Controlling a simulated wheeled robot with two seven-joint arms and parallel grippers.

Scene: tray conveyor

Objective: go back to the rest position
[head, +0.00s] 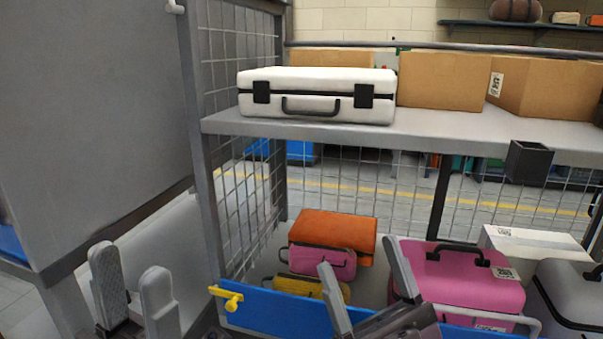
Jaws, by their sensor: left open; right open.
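My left gripper (131,285) is at the lower left of the head view. Its two grey fingers point up and stand apart, with nothing between them. My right gripper (363,278) is at the bottom middle. Its two fingers stand apart, and no object shows held between them. It is in front of the lower shelf, with its right finger overlapping the left side of a pink case (455,277) in the picture. I cannot tell whether it touches the case.
A white case (318,84) lies on the grey upper shelf (420,128) beside cardboard boxes (440,80). Below are orange (335,230), small pink (322,263) and yellow bags. A blue front board (268,311) has a yellow handle (228,298). A large grey panel (90,110) stands left.

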